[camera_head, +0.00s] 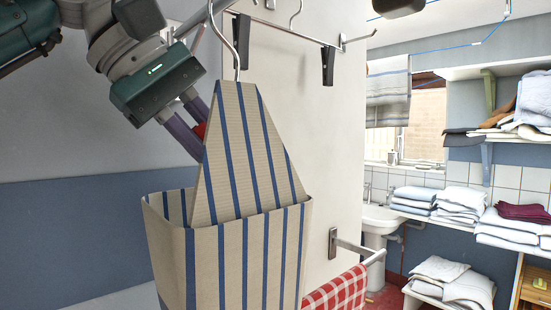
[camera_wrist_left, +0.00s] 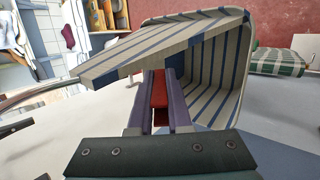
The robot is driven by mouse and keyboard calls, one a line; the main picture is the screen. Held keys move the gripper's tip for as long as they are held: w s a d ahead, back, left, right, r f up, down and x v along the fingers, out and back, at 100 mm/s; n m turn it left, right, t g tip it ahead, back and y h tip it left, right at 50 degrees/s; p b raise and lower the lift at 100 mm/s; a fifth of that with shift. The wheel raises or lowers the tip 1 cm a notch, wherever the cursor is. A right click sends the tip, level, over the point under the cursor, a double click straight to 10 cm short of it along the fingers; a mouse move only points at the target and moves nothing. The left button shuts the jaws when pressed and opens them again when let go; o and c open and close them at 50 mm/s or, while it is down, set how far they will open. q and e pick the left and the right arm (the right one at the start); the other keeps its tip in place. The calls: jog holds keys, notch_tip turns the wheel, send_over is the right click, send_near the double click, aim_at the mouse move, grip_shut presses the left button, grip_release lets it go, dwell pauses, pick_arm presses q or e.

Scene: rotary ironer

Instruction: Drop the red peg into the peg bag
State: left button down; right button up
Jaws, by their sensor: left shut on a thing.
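The peg bag (camera_head: 262,250) is cream with blue stripes and hangs from a metal hook, its open pocket facing up below a tall triangular back panel. My left gripper (camera_head: 194,130) comes in from the upper left, beside the panel and above the pocket's left rim. It is shut on the red peg (camera_head: 200,130), mostly hidden in the head view by the panel and fingers. In the left wrist view the red peg (camera_wrist_left: 159,92) sits between the purple fingers, and the bag's opening (camera_wrist_left: 215,85) lies beyond and to the right.
A wall rail with black clips (camera_head: 328,65) runs above the bag. A towel bar (camera_head: 358,248) with a red checked cloth (camera_head: 335,290) is at the lower right. A sink (camera_head: 381,218) and shelves of folded towels stand farther back.

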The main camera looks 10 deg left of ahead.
pick_arm(q)
jog(key=shift+c, duration=1.4)
grip_release()
jog(key=s+a+r+b, duration=0.1)
jog(key=s+a+b, duration=0.1)
jog(key=s+a, duration=0.1)
jog(key=shift+s+a+r, duration=0.25)
jog(key=shift+a, duration=0.6)
